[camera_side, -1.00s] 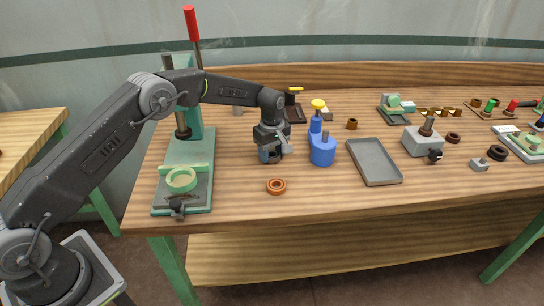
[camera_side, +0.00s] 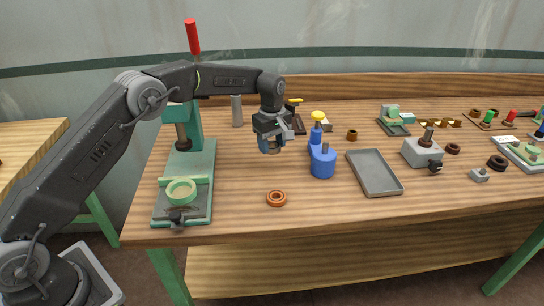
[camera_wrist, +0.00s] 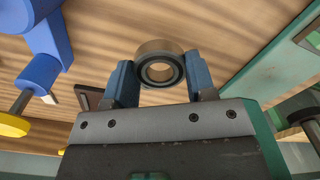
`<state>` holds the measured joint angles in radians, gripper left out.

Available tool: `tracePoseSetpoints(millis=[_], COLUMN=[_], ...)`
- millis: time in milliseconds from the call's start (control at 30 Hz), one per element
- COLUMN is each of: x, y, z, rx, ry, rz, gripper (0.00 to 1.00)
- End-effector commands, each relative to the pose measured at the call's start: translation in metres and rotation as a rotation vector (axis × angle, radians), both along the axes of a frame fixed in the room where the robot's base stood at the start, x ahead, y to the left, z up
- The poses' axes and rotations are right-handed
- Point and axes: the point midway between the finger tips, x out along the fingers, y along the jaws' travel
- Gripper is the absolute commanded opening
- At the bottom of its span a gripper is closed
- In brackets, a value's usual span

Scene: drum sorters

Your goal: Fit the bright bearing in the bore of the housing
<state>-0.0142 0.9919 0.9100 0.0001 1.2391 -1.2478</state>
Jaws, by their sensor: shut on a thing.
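My gripper (camera_side: 270,147) is shut on the bright bearing (camera_wrist: 160,48), a pale metal ring with a dark inner face, which sits between the two blue fingers in the wrist view. In the side view the fingers mostly hide the bearing, and the gripper hangs above the table. The housing (camera_side: 181,200) is a light green ring, its bore open upward, on the base plate of the green press at left. My gripper is to the right of the housing and apart from it.
The green press (camera_side: 195,125) with a red lever (camera_side: 192,37) stands behind the housing. An orange ring (camera_side: 276,204) lies in front of my gripper. A blue fixture (camera_side: 323,163) with a yellow knob stands close at right. A grey tray (camera_side: 374,173) lies farther right.

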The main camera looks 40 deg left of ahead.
Motion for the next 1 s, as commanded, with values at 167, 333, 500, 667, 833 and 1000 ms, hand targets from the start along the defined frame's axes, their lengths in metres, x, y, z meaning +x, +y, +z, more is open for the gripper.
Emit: tracePoseSetpoints(millis=[167,333,500,667,833,1000], x=[-0.002,-0.019,-0.052,-0.090,-0.127,-0.164], y=[0.001,0.009,0.021,0.030,0.037,0.047], z=[0.021,0.024,0.020,0.014,0.009,0.009], rx=[0.000,-0.001,0.000,0.000,0.001,0.002], ry=[-0.001,0.001,0.001,0.000,-0.001,-0.002], rz=[-0.023,-0.182,-0.465,-0.736,-0.949,-1.002], gripper=[0.22,0.22,0.22,0.22,0.22,0.22])
